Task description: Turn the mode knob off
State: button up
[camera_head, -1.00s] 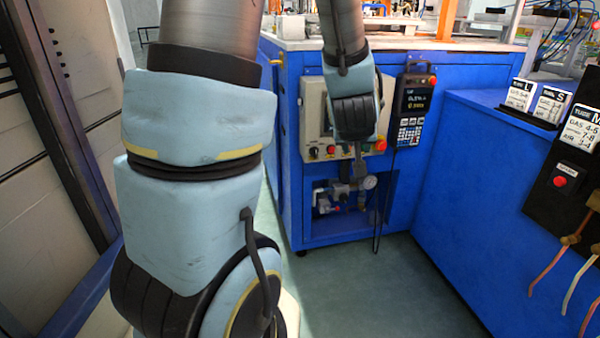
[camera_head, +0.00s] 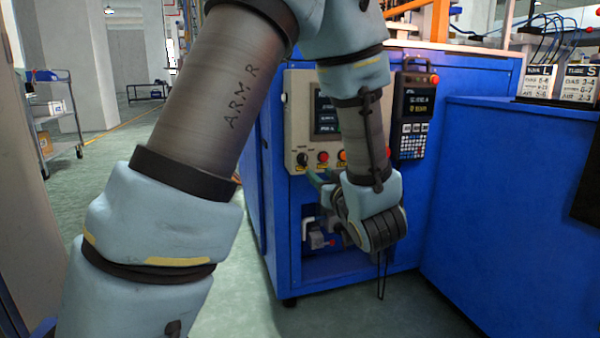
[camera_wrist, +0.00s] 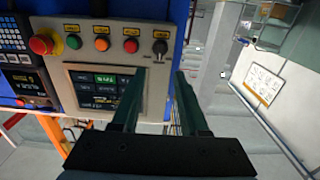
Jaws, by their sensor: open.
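The control panel (camera_head: 297,100) is a beige box on the front of a blue cabinet. A black knob (camera_head: 302,158) sits at its lower left corner in the head view, left of a red button. In the wrist view the panel is turned over and the knob (camera_wrist: 160,47) ends the button row at the right. My gripper (camera_wrist: 160,75) is open and empty, its two dark green fingers spread below the knob in that view. In the head view my gripper (camera_head: 316,178) is just below the panel's knob corner. The knob's exact pointer angle is unclear.
A red button (camera_wrist: 131,46), an orange button (camera_wrist: 101,44), a green button (camera_wrist: 73,41) and a red emergency stop (camera_wrist: 41,44) share the knob's row. The screen (camera_wrist: 98,84) is close to the left finger. A handheld pendant (camera_head: 412,112) hangs right of the panel.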

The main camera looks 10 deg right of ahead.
aim_at(305, 160)
jog(key=w, duration=0.3)
jog(key=w+a+b, duration=0.1)
jog(key=w, duration=0.3)
jog(key=w+b, duration=0.1)
jog(key=w, duration=0.2)
jog(key=shift+w+a, duration=0.15)
grip_shut()
